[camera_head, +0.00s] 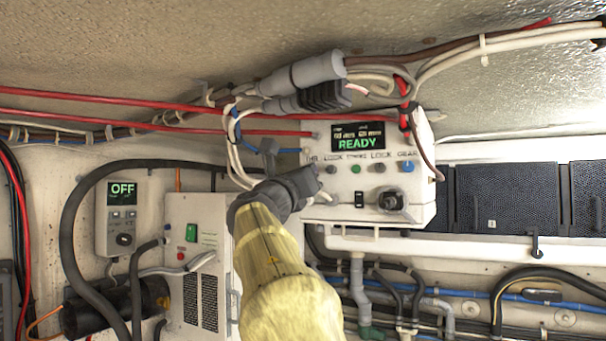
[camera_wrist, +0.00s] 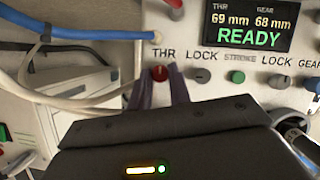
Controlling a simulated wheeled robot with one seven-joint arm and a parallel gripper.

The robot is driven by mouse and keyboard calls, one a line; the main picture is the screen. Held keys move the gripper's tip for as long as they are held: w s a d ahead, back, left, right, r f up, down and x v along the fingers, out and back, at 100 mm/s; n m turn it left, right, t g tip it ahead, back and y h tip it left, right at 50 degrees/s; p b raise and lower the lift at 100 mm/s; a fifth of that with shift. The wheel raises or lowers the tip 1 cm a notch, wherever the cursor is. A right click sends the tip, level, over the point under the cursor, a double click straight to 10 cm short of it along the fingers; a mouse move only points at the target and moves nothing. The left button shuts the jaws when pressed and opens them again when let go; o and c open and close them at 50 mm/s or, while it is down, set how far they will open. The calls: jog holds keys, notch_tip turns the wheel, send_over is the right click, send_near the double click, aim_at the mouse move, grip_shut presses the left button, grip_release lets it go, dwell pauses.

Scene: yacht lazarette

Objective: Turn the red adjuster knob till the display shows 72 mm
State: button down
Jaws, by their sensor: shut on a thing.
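The white control box shows a display (camera_wrist: 250,25) reading THR 69 mm, GEAR 68 mm and READY; the display (camera_head: 357,138) also shows in the head view. The red adjuster knob (camera_wrist: 159,73) sits under the THR label in the wrist view. My gripper (camera_wrist: 163,88) is at this knob, its two fingers on either side of it and closed on it. In the head view my gripper (camera_head: 312,180) reaches the box's left side and hides the red knob.
Right of the red knob are a grey LOCK knob (camera_wrist: 200,76), a green STROKE button (camera_wrist: 237,77), another LOCK knob (camera_wrist: 279,82) and a blue GEAR knob (camera_head: 407,166). White and blue cables (camera_wrist: 80,33) run close on the left. A dark hose (camera_head: 72,220) loops further left.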

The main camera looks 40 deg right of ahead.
jog(key=shift+m+g, duration=0.3)
jog(key=shift+m, duration=0.2)
jog(key=m+g, duration=0.2)
jog(key=m, duration=0.2)
jog(key=m+g+h+b, duration=0.1)
jog(key=m+g, duration=0.1)
jog(key=m, duration=0.2)
jog(key=m+g+h+b, duration=0.1)
jog(key=m+g, duration=0.1)
jog(key=m, duration=0.2)
jog(key=shift+w+a+r, duration=0.1)
jog(key=shift+w+a, duration=0.05)
jog(key=shift+w, duration=0.1)
jog(key=c, duration=1.3)
grip_release()
